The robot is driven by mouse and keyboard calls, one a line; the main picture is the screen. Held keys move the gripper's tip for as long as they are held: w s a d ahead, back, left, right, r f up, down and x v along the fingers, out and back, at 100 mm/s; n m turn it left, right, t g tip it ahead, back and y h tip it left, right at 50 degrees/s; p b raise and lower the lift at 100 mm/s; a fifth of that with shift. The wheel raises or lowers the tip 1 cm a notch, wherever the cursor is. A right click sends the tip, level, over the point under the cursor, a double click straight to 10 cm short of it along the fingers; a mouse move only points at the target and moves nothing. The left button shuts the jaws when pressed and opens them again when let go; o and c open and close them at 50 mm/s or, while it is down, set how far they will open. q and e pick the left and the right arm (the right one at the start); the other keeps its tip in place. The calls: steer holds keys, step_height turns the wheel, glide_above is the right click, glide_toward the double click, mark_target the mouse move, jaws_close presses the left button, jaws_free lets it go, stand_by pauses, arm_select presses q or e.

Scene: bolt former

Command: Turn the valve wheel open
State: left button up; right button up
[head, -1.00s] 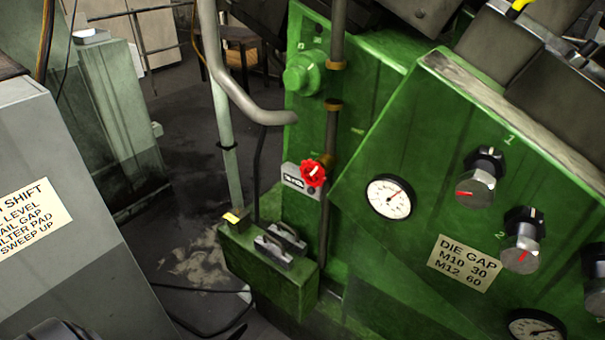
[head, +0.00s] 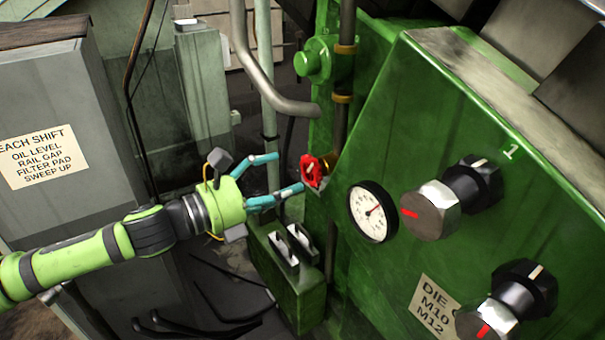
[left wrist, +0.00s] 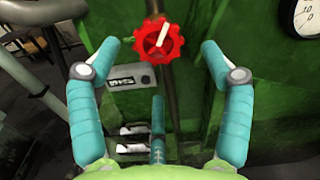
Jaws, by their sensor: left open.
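The red valve wheel (head: 311,171) sits on a brass fitting on the green machine's pipe. In the left wrist view the wheel (left wrist: 159,40) faces me, with a pale pointer on its hub tilted up to the right. My left gripper (head: 290,172) is open and empty, just left of the wheel in the head view. In the left wrist view its teal fingers (left wrist: 160,55) are spread to either side of the wheel, and I see no contact. My right gripper is not in view.
A pressure gauge (head: 372,211) and large knobs (head: 431,210) stick out from the green panel right of the wheel. A bent grey pipe (head: 255,70) hangs above left. A green box with handles (head: 290,247) stands below. A grey cabinet (head: 55,130) stands at the left.

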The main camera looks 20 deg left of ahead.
mark_target(308, 170)
arm_select(q)
steer(key=shift+w+d+r+p, duration=0.15)
steer(key=shift+w+d+p, duration=0.15)
steer(key=shift+w+p, duration=0.3)
steer(key=shift+w+d+r+p, duration=0.15)
steer(key=shift+w+d+p, duration=0.1)
steer(key=shift+w+p, duration=0.3)
steer(key=p+x, duration=0.2)
steer(key=x, duration=0.1)
steer(key=shift+d+f, duration=0.1)
steer(key=shift+d, duration=0.1)
steer(key=shift+w+d+f, duration=0.2)
steer(key=shift+w+d, duration=0.15)
steer(key=shift+w, duration=0.15)
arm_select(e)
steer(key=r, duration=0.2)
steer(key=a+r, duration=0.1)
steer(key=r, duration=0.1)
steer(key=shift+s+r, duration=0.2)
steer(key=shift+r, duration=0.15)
arm_select(q)
steer(key=c, duration=1.2)
